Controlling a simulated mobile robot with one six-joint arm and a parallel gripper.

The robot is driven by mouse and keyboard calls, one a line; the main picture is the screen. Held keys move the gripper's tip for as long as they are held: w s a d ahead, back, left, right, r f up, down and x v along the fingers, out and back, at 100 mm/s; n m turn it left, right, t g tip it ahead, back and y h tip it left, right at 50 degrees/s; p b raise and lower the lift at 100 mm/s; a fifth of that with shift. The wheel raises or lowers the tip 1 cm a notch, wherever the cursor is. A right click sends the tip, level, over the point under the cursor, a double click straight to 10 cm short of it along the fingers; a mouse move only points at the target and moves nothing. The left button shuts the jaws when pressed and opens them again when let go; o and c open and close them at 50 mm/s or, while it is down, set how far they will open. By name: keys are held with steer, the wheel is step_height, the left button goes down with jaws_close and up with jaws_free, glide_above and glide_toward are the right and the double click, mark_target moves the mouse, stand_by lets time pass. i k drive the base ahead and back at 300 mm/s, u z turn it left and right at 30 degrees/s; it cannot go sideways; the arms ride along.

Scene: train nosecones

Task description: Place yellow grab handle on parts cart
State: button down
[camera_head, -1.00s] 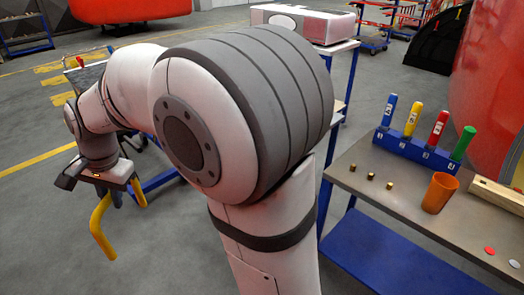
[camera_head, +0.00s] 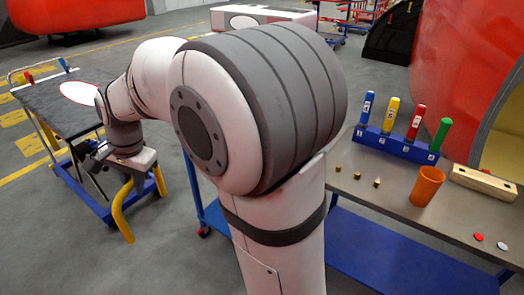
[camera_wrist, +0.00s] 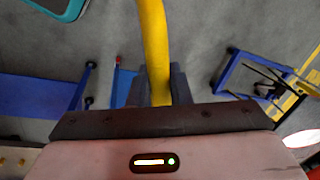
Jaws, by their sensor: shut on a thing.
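My gripper (camera_head: 136,180) is at the left of the head view, shut on the yellow grab handle (camera_head: 122,207). The handle is a bent yellow bar hanging below the jaws, held in the air above the floor. In the wrist view the handle (camera_wrist: 153,40) runs up from between the fingers (camera_wrist: 158,88). A blue-framed cart with a dark top (camera_head: 45,108), apparently the parts cart, stands at the far left, behind and left of my gripper. My arm hides its right part. In the wrist view a blue frame (camera_wrist: 232,78) shows at the right.
A white red-rimmed oval (camera_head: 80,92) is on the dark cart top, with red and blue pieces at its far edge. A workbench (camera_head: 405,195) on the right holds a blue rack (camera_head: 395,146), an orange cup (camera_head: 427,187) and small parts. Grey floor lies between.

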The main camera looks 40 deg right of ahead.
mark_target(451, 192)
steer(key=z, duration=0.35)
steer(key=i, duration=0.15)
steer(key=z, duration=2.35)
steer(key=i, duration=1)
steer(key=u, duration=0.25)
